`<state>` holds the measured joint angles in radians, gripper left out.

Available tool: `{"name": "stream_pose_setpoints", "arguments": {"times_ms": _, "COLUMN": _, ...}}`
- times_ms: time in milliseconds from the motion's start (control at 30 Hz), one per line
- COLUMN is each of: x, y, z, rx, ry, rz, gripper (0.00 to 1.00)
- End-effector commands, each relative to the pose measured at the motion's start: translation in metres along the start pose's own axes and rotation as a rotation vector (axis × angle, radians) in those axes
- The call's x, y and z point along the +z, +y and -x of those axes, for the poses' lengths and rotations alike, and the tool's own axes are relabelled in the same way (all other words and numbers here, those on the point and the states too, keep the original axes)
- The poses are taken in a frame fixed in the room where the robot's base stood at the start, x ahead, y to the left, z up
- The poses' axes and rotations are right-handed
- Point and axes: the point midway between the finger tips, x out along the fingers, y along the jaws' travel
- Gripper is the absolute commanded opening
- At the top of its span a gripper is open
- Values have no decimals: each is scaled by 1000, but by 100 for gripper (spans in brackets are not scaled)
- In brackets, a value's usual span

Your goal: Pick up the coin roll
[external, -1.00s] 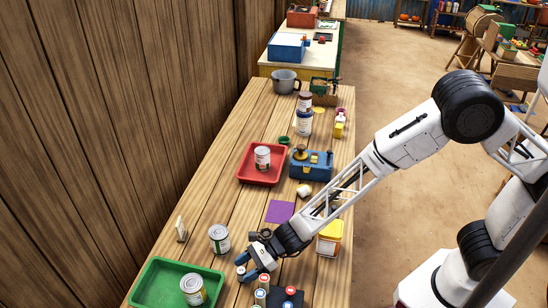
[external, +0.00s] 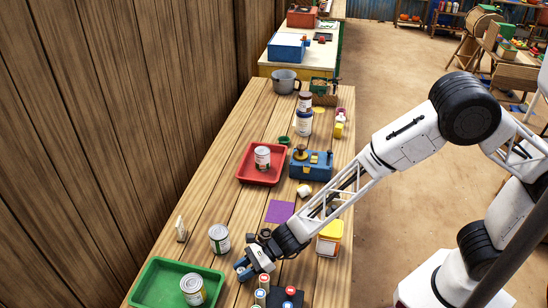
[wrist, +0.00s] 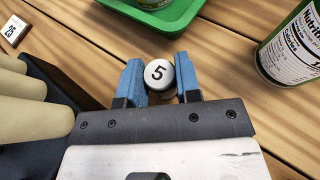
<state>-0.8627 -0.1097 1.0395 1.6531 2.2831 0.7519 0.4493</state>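The coin roll (wrist: 159,73) stands with its round pale end, marked 5, facing up in the wrist view. It sits between the tips of my gripper (wrist: 161,82), whose two blue fingers flank it closely on both sides. I cannot tell whether the fingers press on it or a thin gap remains. In the external view my gripper (external: 244,270) is low near the front of the wooden table, and its wrist hides most of the roll there.
A black rack (external: 278,299) with several rolls is close to my gripper. A green tray (external: 150,283) with a can is at left, and another can (external: 219,239) stands behind it.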

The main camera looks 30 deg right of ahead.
Motion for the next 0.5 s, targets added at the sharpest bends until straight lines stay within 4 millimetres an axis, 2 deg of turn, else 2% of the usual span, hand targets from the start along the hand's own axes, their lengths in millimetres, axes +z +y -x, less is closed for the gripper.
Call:
{"name": "stream_pose_setpoints", "arguments": {"times_ms": 33, "x": 0, "y": 0, "z": 0, "rx": 0, "ry": 0, "rz": 0, "gripper": 23}}
{"name": "stream_pose_setpoints", "arguments": {"times_ms": 167, "x": 0, "y": 0, "z": 0, "rx": 0, "ry": 0, "rz": 0, "gripper": 3}}
{"name": "stream_pose_setpoints", "arguments": {"times_ms": 200, "x": 0, "y": 0, "z": 0, "rx": 0, "ry": -1, "rz": 0, "gripper": 0}}
{"name": "stream_pose_setpoints", "arguments": {"times_ms": 500, "x": 3, "y": 0, "z": 1, "rx": 0, "ry": -1, "rz": 1, "gripper": 0}}
